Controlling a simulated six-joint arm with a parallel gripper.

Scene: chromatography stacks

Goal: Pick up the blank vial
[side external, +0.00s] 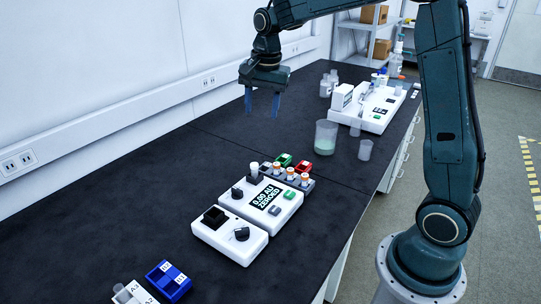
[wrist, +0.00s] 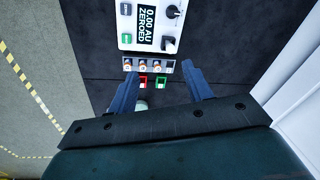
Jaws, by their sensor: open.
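Several small vials with orange and white tops (side external: 290,171) stand in a grey rack (side external: 312,186) beside the white instrument. They also show as an orange-and-white row (wrist: 142,66) in the wrist view. I cannot tell which is the blank vial; any labels are too small to read. My gripper (side external: 262,112) is open and empty, pointing down, well above the bench and back from the rack. In the wrist view, my gripper's (wrist: 158,74) two blue fingers are spread wide, with the rack just beyond their tips.
The white instrument (side external: 284,215) reads "0.00 AU ZEROED"; a white-topped piece (side external: 254,168) stands at its black holder. Green (side external: 283,159) and red (side external: 303,166) trays adjoin the rack. A beaker (side external: 326,138) stands behind. The bench's left side is clear.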

